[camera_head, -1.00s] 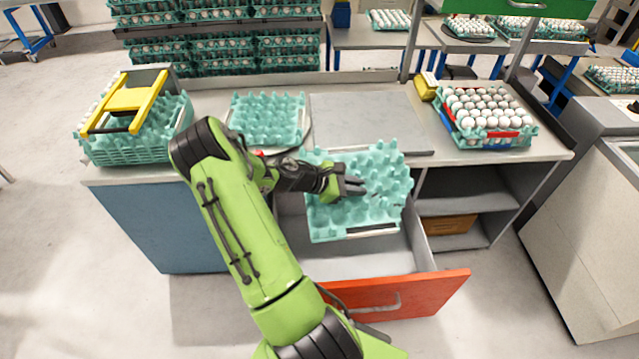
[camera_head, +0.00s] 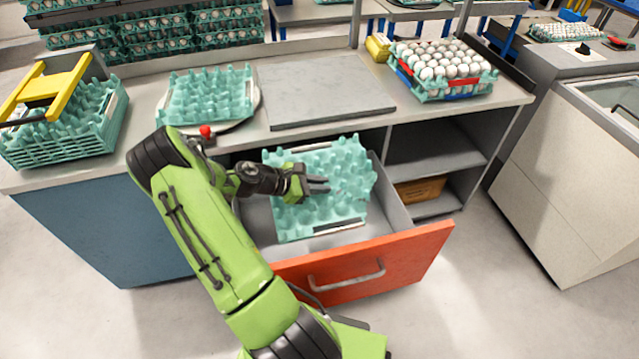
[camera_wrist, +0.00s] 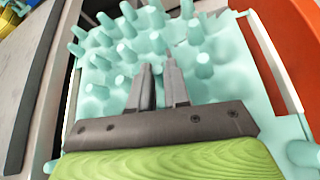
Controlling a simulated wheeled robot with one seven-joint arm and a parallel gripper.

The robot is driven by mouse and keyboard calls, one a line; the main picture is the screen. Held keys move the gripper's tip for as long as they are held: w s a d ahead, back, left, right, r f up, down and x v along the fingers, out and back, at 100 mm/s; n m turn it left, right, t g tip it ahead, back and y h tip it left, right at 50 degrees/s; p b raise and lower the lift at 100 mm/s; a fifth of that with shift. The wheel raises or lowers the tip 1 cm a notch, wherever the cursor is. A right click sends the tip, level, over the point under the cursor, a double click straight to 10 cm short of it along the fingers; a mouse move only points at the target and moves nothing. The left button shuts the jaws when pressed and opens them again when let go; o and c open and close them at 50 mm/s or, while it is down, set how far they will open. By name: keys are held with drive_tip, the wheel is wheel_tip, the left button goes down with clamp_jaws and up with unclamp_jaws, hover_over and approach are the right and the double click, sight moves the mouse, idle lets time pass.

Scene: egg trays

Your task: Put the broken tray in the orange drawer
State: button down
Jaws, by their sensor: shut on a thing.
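A teal egg tray (camera_head: 345,185) is held by my gripper (camera_head: 318,184) over the open orange drawer (camera_head: 425,254). In the wrist view the two fingers (camera_wrist: 160,85) are close together among the pegs of the tray (camera_wrist: 98,92), shut on a part of it. The tray looks roughly level and lies within the drawer's outline in the head view. I cannot tell whether it touches the drawer floor. No clear break shows on the tray. The drawer's grey inside shows around the tray, and its orange front also shows in the wrist view (camera_wrist: 285,40).
Another empty teal tray (camera_head: 208,98) lies on the counter, next to a grey plate (camera_head: 322,88). A full egg tray (camera_head: 443,72) stands at the right. Stacked teal trays with a yellow frame (camera_head: 45,92) stand at the left. Open shelves (camera_head: 430,160) are right of the drawer.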

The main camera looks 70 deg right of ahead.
wheel_tip(320, 180, down, 29)
drive_tip(key=b, duration=1.1)
drive_tip(key=shift+r, duration=0.2)
drive_tip(key=shift+f, duration=0.65)
drive_tip(key=shift+f, duration=0.2)
